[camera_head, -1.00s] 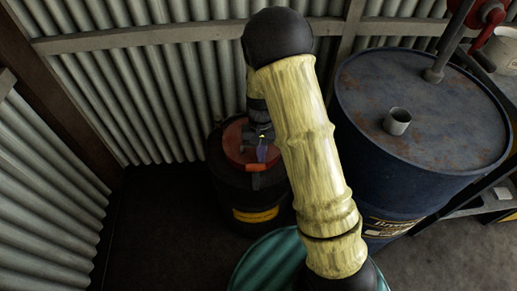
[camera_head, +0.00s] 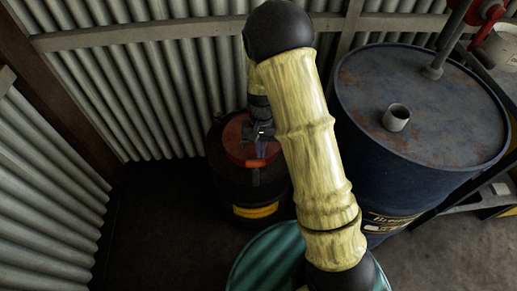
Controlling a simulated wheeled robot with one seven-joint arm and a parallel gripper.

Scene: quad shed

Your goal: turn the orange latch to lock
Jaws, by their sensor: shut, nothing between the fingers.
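The orange latch (camera_head: 255,163) is a small bar at the front edge of the red lid (camera_head: 237,150) on a black drum (camera_head: 228,190) with a yellow label. My gripper (camera_head: 262,148) is shut and empty, just above and behind the latch over the lid. I cannot tell whether it touches the latch. My arm hides the right part of the drum and lid.
A large dark blue drum (camera_head: 430,110) with a grey cup (camera_head: 396,117) on top stands close on the right. A teal barrel (camera_head: 250,262) is in front. Corrugated walls (camera_head: 120,90) enclose the back and left. The dark floor (camera_head: 155,220) at left is clear.

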